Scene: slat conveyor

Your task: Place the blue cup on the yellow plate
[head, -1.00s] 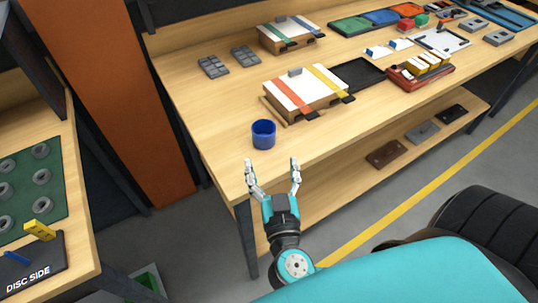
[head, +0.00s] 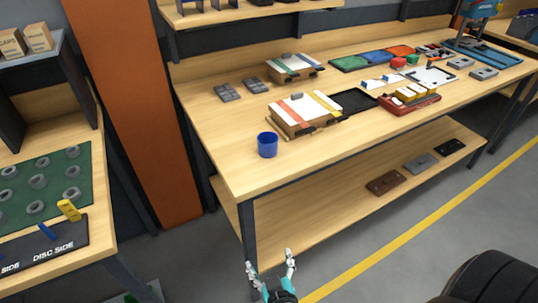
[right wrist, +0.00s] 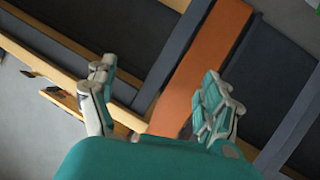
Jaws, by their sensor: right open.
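The blue cup (head: 267,145) stands upright near the front left corner of the wooden workbench (head: 240,177) in the head view. My right gripper (head: 271,264) is open and empty, low in front of the bench and apart from the cup. In the right wrist view the two fingers of my right gripper (right wrist: 160,105) are spread with nothing between them. I see no yellow plate in these views. My left gripper is not in view.
Beside the cup is a box with red and yellow straps (head: 305,114). Grey molded pads (head: 228,92) lie behind. A red tray (head: 409,98) stands further right. An orange post (head: 135,110) and a second bench (head: 93,190) are left.

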